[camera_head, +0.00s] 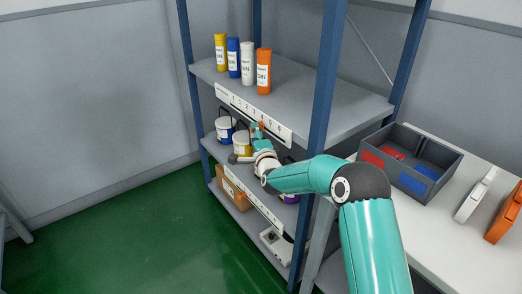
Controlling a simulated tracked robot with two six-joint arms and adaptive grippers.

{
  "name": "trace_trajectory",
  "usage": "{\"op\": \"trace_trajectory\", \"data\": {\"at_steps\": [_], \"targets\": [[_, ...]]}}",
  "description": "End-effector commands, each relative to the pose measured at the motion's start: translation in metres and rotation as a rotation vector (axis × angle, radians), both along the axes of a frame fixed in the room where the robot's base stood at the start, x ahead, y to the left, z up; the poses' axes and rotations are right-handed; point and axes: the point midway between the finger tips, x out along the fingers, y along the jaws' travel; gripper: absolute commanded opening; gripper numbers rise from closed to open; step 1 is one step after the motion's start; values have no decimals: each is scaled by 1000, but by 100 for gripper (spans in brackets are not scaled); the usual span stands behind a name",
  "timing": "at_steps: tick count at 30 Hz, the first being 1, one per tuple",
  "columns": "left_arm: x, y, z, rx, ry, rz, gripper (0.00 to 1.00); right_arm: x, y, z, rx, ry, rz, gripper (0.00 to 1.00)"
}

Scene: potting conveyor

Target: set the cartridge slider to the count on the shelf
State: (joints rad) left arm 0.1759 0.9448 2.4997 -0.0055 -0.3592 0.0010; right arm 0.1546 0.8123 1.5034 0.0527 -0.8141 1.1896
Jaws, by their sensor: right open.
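A white number strip (240,103) runs along the front edge of the upper shelf. Several cartridges stand upright above it in a row: yellow (220,53), blue (233,58), white (247,63) and orange (263,71). A small orange slider (262,126) sits at the strip's lower edge, right of its middle; its exact number is hard to read. My right gripper (253,137) is open, just below the slider and in front of the middle shelf. Whether a fingertip touches the slider, I cannot tell. My left gripper is not in view.
A cardboard box (231,191) is on the lower shelf. A blue post (324,90) rises beside my right arm. A grey bin (409,163) stands on the right table.

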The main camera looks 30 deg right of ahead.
Motion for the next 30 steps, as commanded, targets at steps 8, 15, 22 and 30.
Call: {"op": "trace_trajectory", "data": {"at_steps": [8,15,22,30], "targets": [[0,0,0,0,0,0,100,-49,10,0,0,2,0,50],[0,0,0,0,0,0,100,-78,16,-1,1,3,0,50],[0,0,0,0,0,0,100,-86,17,-1,0,2,-1,50],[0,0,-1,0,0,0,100,-86,17,-1,0,2,-1,50]]}}
